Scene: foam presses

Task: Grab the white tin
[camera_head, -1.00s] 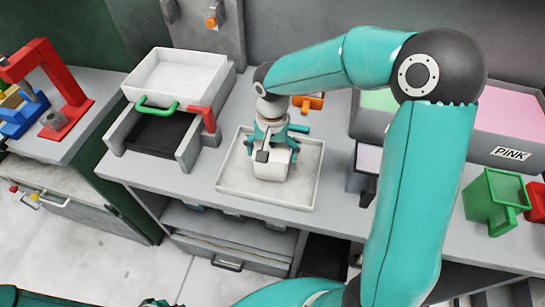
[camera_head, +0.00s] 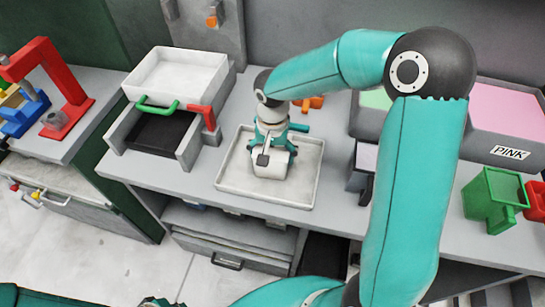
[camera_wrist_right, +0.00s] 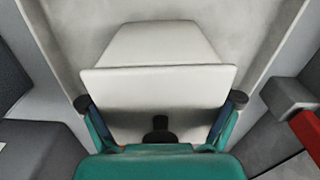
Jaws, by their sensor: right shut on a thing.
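The white tin (camera_head: 269,170) is in the shallow white tray (camera_head: 233,190) at the middle of the bench. My right gripper (camera_head: 273,150) reaches down from above and is shut on the tin. In the right wrist view the tin (camera_wrist_right: 160,82) fills the middle, with my right gripper's (camera_wrist_right: 163,110) two dark fingertips at its left and right sides. Whether the tin touches the tray floor I cannot tell. My left gripper is not clearly in view; only teal arm parts show at the lower left edge.
A press with a white bin (camera_head: 175,75) and a green handle stands left of the tray. A red press (camera_head: 60,85) is at the far left. The pink-foam box (camera_head: 505,115) and a green bin (camera_head: 490,197) are at right. An orange piece (camera_head: 312,103) lies behind the tray.

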